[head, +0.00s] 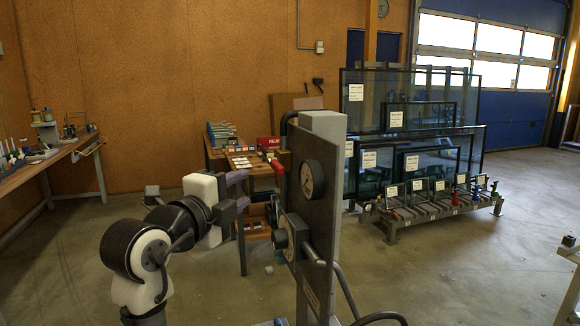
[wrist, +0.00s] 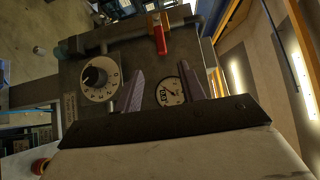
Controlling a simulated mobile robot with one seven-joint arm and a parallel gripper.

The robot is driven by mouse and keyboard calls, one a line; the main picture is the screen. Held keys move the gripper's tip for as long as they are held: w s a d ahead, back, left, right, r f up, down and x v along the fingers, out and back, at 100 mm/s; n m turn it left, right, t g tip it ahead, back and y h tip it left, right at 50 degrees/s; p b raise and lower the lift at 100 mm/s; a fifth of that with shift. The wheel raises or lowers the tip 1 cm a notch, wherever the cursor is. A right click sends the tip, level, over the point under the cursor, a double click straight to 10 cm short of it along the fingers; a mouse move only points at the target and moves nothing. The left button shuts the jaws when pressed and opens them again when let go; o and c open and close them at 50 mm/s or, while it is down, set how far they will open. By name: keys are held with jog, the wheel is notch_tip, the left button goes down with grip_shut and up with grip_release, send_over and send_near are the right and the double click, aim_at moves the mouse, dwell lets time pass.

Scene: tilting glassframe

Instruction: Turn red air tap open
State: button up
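The red air tap is a small red lever on a brass fitting. It sits high on the grey control panel (head: 325,160), where the red tap (head: 277,167) shows on the left side in the head view. In the wrist view the red tap (wrist: 159,40) is at the top centre, with the panel's pipe behind it. My gripper (head: 248,187) is just left of the panel in the head view. In the wrist view my gripper (wrist: 160,72) has its two purple fingers wide apart, with nothing between them. It is apart from the tap.
The panel carries a round gauge (wrist: 170,91) and a numbered dial knob (wrist: 97,77). A bent pipe (wrist: 125,35) runs along its edge. A workbench (head: 255,170) stands behind, and a glass rack (head: 440,205) is at the right. The floor at left is clear.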

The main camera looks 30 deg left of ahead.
aim_at(275, 169)
jog(key=w+p, duration=0.1)
jog(key=w, duration=0.3)
jog(key=w+p, duration=0.1)
jog(key=w, duration=0.4)
jog(key=w+p, duration=0.2)
jog(key=w, duration=0.2)
jog(key=shift+w+a, duration=0.25)
jog(key=shift+a, duration=0.1)
grip_shut()
